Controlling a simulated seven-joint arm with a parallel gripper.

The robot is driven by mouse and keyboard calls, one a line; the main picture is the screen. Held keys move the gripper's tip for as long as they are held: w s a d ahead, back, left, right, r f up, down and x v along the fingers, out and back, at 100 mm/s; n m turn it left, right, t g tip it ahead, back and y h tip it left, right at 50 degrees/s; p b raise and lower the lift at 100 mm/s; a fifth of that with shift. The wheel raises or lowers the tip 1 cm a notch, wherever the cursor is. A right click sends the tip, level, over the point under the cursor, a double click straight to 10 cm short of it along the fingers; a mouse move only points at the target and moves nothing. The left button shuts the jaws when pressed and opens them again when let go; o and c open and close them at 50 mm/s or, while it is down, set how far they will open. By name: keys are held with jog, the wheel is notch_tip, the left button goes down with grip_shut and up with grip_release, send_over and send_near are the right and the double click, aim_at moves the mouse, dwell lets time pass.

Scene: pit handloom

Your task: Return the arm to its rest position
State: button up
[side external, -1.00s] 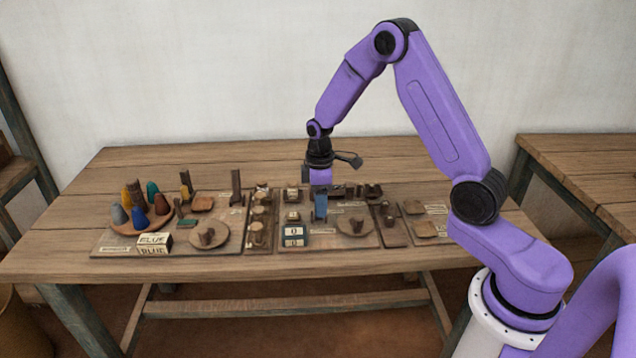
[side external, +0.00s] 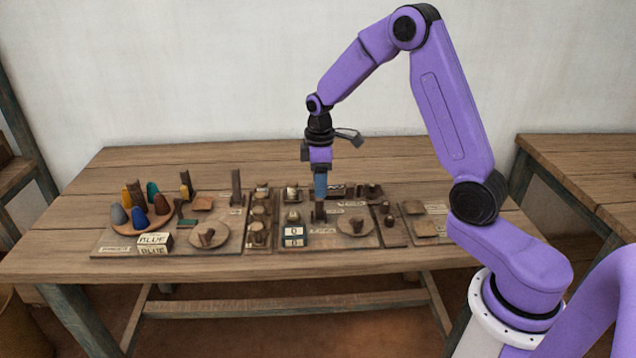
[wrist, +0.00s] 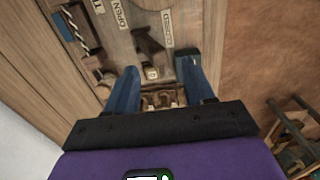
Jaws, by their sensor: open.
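My gripper (side external: 320,196) hangs pointing down over the middle of the wooden control board (side external: 330,239), with its blue fingers a little above a small dark upright post (side external: 319,211). In the wrist view the two blue fingers of my gripper (wrist: 158,66) are spread apart with nothing held between them. A dark wooden lever (wrist: 150,45) lies beyond the fingertips, between labels reading OPEN (wrist: 121,14) and CLOSED. My arm is still reached out over the table (side external: 200,272).
On the left are several coloured cones (side external: 137,218) on a round tray, a BLUE sign block (side external: 154,239) and a round disc (side external: 209,237). A numbered block (side external: 294,236) stands near the gripper. Another disc (side external: 357,226) is to its right. The air above the table is clear.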

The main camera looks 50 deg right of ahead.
jog(key=s+a+r+n, duration=0.1)
jog(key=s+a+r, duration=0.2)
jog(key=s+a, duration=0.35)
jog(key=s+a+r+n, duration=0.1)
jog(key=s+a+r, duration=0.35)
jog(key=s, duration=0.35)
jog(key=s+r+n, duration=0.1)
jog(key=s, duration=1.7)
jog(key=shift+d+n, duration=0.25)
jog(key=shift+n, duration=0.05)
